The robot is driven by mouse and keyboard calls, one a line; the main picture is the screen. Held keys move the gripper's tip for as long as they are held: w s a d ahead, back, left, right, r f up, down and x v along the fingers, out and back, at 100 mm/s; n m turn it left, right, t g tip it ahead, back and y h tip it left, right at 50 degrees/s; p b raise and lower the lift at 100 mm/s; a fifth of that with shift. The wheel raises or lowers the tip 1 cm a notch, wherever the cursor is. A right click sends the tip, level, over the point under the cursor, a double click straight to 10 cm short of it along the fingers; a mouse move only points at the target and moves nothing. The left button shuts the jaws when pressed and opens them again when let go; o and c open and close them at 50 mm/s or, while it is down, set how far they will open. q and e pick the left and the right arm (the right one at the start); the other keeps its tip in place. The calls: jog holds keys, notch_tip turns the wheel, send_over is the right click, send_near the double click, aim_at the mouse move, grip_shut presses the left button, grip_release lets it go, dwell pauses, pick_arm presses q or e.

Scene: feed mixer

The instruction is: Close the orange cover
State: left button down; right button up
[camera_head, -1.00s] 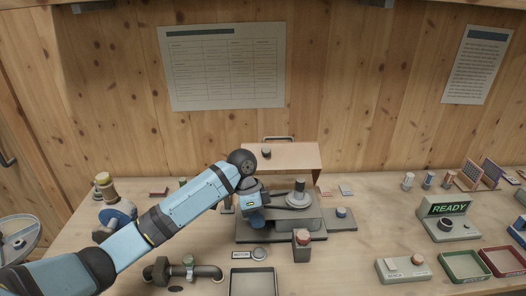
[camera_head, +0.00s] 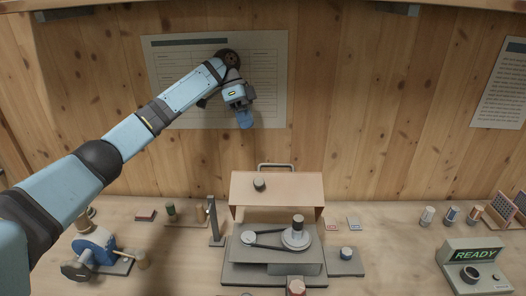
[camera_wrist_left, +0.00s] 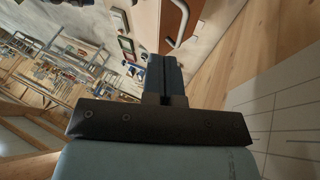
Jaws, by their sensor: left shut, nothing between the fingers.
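The orange cover (camera_head: 290,190) stands raised behind and over the belt mechanism, with a metal handle (camera_head: 276,166) along its top edge and a dark knob (camera_head: 259,185) on its face. The mechanism's two pulleys and belt (camera_head: 275,238) are exposed in front of it. My left gripper (camera_head: 245,119) is shut and empty, up in front of the wall sheet, above the cover and apart from it. In the left wrist view its fingers (camera_wrist_left: 165,74) are together, and the cover (camera_wrist_left: 147,30) with its handle (camera_wrist_left: 178,22) shows beyond them. My right gripper is not in view.
A grey post (camera_head: 214,222) stands left of the mechanism. A blue motor-like part (camera_head: 95,246) is at the left. A READY console (camera_head: 474,266) is at the right.

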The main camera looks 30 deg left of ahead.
pick_arm(q)
jog(key=p, duration=0.2)
send_over(256, 176)
jog(key=w+a, duration=0.2)
jog(key=w, duration=0.1)
jog(key=f, duration=0.7)
jog(key=shift+s+d+f, duration=0.2)
jog(key=shift+d+f, duration=0.05)
jog(key=shift+f, duration=0.1)
jog(key=shift+s+d+f+p, duration=0.25)
jog(key=shift+s+d+f, duration=0.2)
jog(key=shift+s, duration=0.2)
jog(key=shift+s+d+f+p, duration=0.3)
jog(key=shift+s+f, duration=0.2)
jog(key=shift+s, duration=0.1)
jog(key=shift+s+d+f, duration=0.15)
jog(key=shift+s+f, duration=0.05)
jog(key=shift+s, duration=0.25)
jog(key=shift+f, duration=0.1)
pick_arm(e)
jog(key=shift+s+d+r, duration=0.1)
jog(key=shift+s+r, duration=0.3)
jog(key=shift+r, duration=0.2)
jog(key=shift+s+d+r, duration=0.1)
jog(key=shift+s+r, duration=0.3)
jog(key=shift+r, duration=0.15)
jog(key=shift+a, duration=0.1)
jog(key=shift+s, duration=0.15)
